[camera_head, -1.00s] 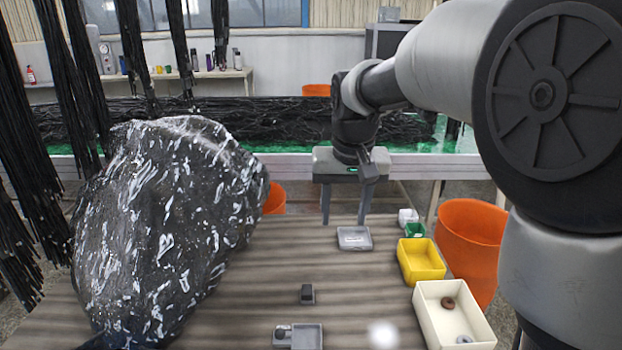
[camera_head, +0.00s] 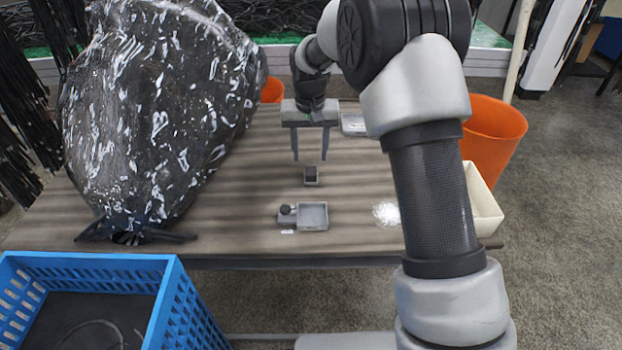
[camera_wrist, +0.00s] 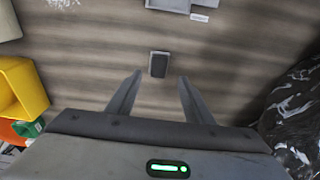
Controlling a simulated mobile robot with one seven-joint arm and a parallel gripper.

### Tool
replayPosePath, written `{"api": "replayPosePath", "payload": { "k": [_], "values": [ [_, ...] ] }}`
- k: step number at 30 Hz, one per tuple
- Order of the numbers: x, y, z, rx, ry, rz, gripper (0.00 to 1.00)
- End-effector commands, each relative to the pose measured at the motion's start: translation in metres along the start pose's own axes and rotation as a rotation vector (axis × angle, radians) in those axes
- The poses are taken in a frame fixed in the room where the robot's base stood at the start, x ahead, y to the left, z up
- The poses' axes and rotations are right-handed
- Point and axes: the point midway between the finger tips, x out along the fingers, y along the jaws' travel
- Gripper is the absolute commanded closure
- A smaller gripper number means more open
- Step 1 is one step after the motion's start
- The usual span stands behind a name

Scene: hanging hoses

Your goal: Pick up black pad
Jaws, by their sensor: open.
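The black pad (camera_head: 311,172) is a small dark block with a grey edge showing at its front, near the middle of the wooden table. In the wrist view the black pad (camera_wrist: 158,64) lies just beyond the fingertips, between their lines. My gripper (camera_head: 310,157) points down behind the pad in the head view, its two fingers apart and empty. In the wrist view my gripper (camera_wrist: 159,80) is open with nothing between the fingers. It appears to be above the table; the exact height is hard to tell.
A grey tray with a dark knob (camera_head: 312,216) sits nearer the table's front. A large black, white-streaked bag (camera_head: 160,110) fills the left. A white fuzzy clump (camera_head: 386,213) and a cream bin (camera_head: 483,205) are on the right. A blue crate (camera_head: 175,300) stands in front.

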Motion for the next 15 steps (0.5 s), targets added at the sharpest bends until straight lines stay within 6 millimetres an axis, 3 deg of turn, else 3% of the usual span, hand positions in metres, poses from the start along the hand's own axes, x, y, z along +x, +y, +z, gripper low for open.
{"api": "replayPosePath", "payload": {
  "k": [8, 15],
  "values": [
    [0.019, 0.001, 0.000, 0.000, 0.000, 0.000, 0.53],
    [0.053, 0.003, 0.002, 0.000, -0.001, 0.000, 0.53]
  ]
}}
